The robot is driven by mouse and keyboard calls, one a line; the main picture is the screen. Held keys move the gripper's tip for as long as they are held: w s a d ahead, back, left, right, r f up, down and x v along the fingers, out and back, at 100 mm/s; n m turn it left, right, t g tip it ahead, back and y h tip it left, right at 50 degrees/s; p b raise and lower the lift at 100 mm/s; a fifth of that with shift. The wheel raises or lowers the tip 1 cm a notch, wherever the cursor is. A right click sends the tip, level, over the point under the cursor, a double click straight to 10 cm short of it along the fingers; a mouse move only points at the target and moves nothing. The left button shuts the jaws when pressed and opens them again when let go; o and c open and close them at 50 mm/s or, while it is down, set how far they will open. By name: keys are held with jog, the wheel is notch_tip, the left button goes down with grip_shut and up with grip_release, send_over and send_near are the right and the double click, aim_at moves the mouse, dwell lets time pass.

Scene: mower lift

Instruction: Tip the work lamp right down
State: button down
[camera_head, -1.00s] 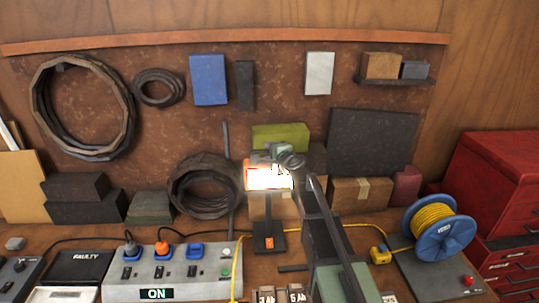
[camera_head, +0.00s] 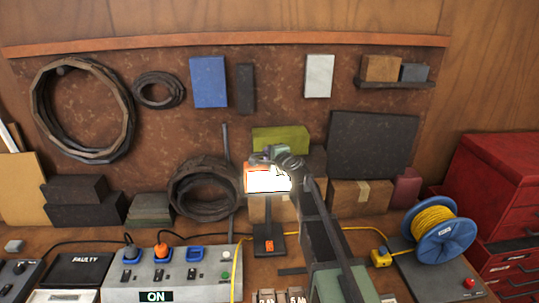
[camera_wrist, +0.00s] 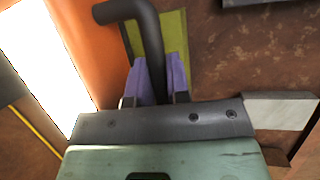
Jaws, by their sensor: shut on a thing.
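The work lamp (camera_head: 267,181) stands on the bench in the middle of the head view. Its orange head has a brightly lit white face, and its dark base (camera_head: 269,240) carries an orange switch. In the wrist view the lit orange head (camera_wrist: 85,40) fills the left side. A dark bent handle (camera_wrist: 150,45) comes off it. My gripper (camera_wrist: 157,78) has its purple fingers shut on this handle, one on each side. In the head view my arm reaches up from the lower right, and its gripper (camera_head: 270,155) is at the top of the lamp head, the fingers hardly visible.
A grey socket strip (camera_head: 175,275) with a lit ON display stands at front left. A blue cable reel (camera_head: 445,238) with yellow cable is at the right. The yellow cable runs behind the lamp base. Boxes (camera_head: 360,195) and a dark coil (camera_head: 205,187) stand behind.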

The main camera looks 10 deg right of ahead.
aim_at(265, 170)
jog(key=shift+s, duration=0.15)
jog(key=shift+s+a+f+b, duration=0.15)
jog(key=shift+s+f+b, duration=0.45)
jog(key=shift+s, duration=0.55)
jog(key=shift+s+a+f+b, duration=0.1)
jog(key=shift+s+f+b, duration=0.5)
jog(key=shift+s, duration=0.6)
jog(key=shift+s+a+f+b, duration=0.15)
jog(key=shift+s+f+b, duration=0.45)
jog(key=shift+s, duration=0.65)
jog(key=c, duration=1.1)
grip_release()
